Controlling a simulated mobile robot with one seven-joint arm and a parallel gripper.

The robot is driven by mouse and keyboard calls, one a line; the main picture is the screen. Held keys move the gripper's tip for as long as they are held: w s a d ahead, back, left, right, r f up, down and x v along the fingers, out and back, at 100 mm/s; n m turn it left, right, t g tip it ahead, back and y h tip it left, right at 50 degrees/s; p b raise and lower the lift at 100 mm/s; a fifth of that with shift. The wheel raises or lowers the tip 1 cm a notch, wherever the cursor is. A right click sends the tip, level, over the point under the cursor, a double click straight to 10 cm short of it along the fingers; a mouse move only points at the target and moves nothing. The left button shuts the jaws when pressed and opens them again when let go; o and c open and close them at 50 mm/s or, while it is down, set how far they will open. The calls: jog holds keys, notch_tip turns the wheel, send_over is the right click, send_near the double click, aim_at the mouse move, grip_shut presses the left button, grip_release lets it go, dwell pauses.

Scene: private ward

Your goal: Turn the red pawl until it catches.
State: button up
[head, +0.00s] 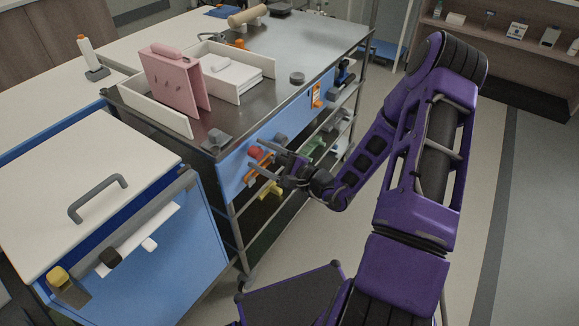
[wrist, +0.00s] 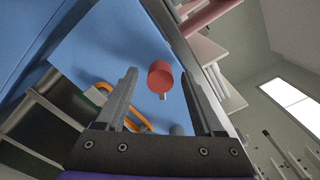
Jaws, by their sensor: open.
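The red pawl (head: 256,153) is a small red round piece on the blue side panel (head: 232,172) of the metal-topped cart. In the wrist view the red pawl (wrist: 160,76) appears as a short red cylinder with a small pale pin below it. My gripper (head: 270,161) is open and points at the panel. In the wrist view its two fingers (wrist: 159,88) stand apart, with the red pawl between their tips in the picture. I cannot tell how much depth separates them or whether they touch. Nothing is held.
An orange handle (wrist: 98,93) sits on the panel beside the pawl, near my left finger. A pink folder-like box (head: 172,80) stands in a white tray (head: 165,112). Open floor (head: 385,215) lies right of the cart.

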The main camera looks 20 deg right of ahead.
jog(key=v, duration=1.6)
